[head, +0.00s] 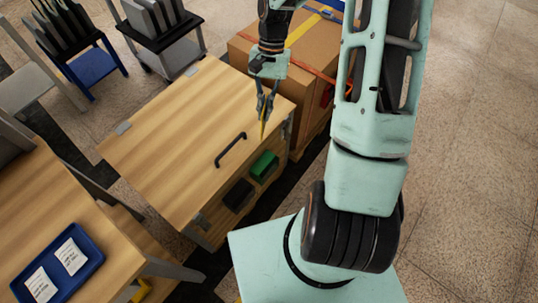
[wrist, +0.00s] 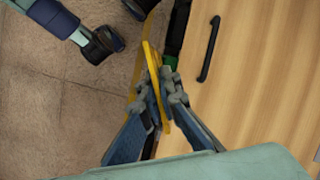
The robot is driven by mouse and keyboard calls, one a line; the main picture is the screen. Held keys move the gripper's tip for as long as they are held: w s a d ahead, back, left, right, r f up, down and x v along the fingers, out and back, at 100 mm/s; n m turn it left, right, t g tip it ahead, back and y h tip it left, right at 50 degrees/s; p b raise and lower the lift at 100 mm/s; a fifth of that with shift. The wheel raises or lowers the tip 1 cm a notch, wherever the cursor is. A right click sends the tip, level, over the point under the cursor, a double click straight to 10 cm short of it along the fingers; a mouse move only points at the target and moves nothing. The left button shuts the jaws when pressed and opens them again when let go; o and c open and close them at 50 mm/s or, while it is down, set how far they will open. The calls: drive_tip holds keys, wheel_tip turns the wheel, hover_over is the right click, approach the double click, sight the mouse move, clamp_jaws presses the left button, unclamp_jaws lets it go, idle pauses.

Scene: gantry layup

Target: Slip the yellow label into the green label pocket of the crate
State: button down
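The yellow label (head: 263,127) is held by my gripper (head: 265,97), which is shut on it with the label pointing down. In the wrist view the label (wrist: 150,62) stands edge-on between the fingertips (wrist: 162,88). The wooden crate (head: 180,120) has a black handle on its lid. The green label pocket (head: 264,165) is on the crate's near side, below and close to the label in the head view. Only a sliver of green (wrist: 171,61) shows beside the fingers in the wrist view. The label looks apart from the pocket.
A black pocket (head: 239,195) sits left of the green one on the same side. A strapped cardboard box (head: 308,88) stands behind at the right. A blue tray (head: 88,234) with two white cards lies on a wooden table at lower left. Open floor lies at the right.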

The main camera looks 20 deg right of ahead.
sight(269, 163)
wheel_tip(269, 163, down, 16)
drive_tip(key=s+m+t+y+b, duration=0.1)
drive_tip(key=s+m+b, duration=0.1)
drive_tip(key=m+b, duration=0.3)
drive_tip(key=b, duration=0.4)
drive_tip(key=shift+s+d+y, duration=0.25)
drive_tip(key=shift+s+y, duration=0.05)
drive_tip(key=shift+s, duration=0.05)
drive_tip(key=shift+f+b, duration=4)
drive_tip(key=shift+f, duration=2)
drive_tip(key=c, duration=2.1)
unclamp_jaws()
